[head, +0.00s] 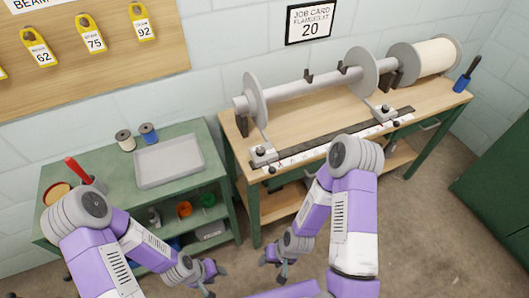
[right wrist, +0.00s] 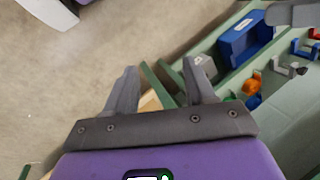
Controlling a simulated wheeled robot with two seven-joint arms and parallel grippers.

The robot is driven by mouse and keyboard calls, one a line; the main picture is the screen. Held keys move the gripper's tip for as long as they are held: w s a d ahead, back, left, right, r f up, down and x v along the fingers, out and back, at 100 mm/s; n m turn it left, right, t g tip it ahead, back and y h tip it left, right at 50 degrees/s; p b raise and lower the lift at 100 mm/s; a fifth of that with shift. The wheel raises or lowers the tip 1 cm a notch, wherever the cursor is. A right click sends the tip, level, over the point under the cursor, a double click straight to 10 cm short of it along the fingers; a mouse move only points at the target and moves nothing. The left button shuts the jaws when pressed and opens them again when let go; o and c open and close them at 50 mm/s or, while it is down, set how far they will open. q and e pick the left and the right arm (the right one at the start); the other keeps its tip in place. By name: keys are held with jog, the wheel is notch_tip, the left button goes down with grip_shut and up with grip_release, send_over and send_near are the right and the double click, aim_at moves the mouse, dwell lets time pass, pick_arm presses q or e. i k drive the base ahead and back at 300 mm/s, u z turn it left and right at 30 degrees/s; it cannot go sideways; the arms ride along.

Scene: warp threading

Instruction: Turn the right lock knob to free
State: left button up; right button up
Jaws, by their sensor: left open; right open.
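The right lock knob (head: 386,108) is a small dark knob on a grey sliding block at the right part of the scale bar (head: 335,143) on the wooden bench. A similar left lock knob (head: 260,153) sits on the block at the bar's left end. The right knob's turn is too small to tell. My right gripper (head: 273,272) is open and empty, low in front of the bench and far from the knob. Its spread fingers also show in the right wrist view (right wrist: 160,75), with floor beyond. My left gripper (head: 216,283) is open and empty near the green cabinet.
A roller with grey flange discs (head: 362,74) lies along the bench behind the bar. The green cabinet holds a grey tray (head: 169,161) and two spools. In the right wrist view, shelf bins (right wrist: 246,42) are at right.

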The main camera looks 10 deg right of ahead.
aim_at(385, 108)
jog(key=z, duration=2.15)
jog(key=k, duration=1.3)
jog(key=z, duration=0.8)
jog(key=i, duration=1.25)
jog(key=u, duration=0.55)
jog(key=i, duration=1.35)
jog(key=u, duration=1.2)
